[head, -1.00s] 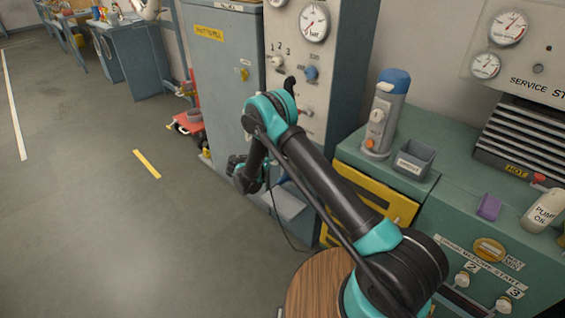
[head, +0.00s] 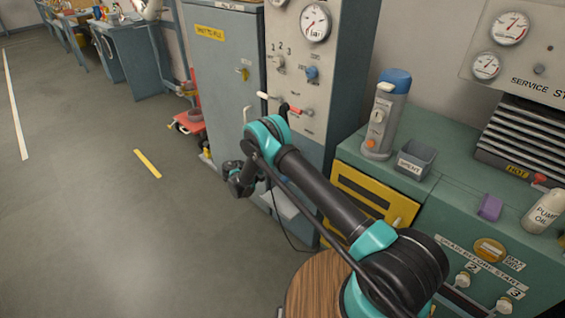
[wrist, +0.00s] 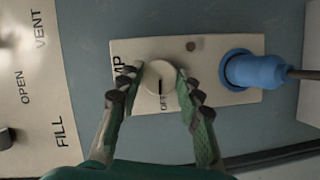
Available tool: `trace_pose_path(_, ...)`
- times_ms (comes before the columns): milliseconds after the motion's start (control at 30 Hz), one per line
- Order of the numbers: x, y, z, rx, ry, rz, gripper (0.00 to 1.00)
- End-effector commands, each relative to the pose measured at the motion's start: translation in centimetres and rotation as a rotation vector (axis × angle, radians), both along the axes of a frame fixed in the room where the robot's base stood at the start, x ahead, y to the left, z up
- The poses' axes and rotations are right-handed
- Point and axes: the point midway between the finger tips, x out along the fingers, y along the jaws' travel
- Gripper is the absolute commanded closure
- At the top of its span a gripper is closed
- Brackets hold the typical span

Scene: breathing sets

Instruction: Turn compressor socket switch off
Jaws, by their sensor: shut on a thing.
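The compressor socket switch is a round cream knob (wrist: 157,72) on a pale plate (wrist: 226,45) in the wrist view. My gripper (wrist: 158,82) is shut on the knob, one green finger on each side. A dark mark on the knob points down in the picture, at small lettering that seems to read OFF. The left finger hides part of the plate's label, leaving "MP" readable. A blue plug (wrist: 255,70) sits in the socket to the right of the knob. In the head view my gripper (head: 236,180) is low by the panel cabinet; the switch is hidden there.
The panel (head: 290,75) with gauges, knobs and a red-handled lever (head: 296,110) rises above the gripper. A grey cabinet (head: 222,75) stands left of it. A green bench (head: 455,160) with a blue-capped cylinder (head: 384,118) is at right. Open floor (head: 90,220) lies left.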

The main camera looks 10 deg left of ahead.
Motion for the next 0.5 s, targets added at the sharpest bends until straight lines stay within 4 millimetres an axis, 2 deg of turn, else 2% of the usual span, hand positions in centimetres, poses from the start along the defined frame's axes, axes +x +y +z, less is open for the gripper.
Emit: trace_pose_path(500, 0.01, 0.11, -0.01, -0.076, 0.06, 0.003, 0.94)
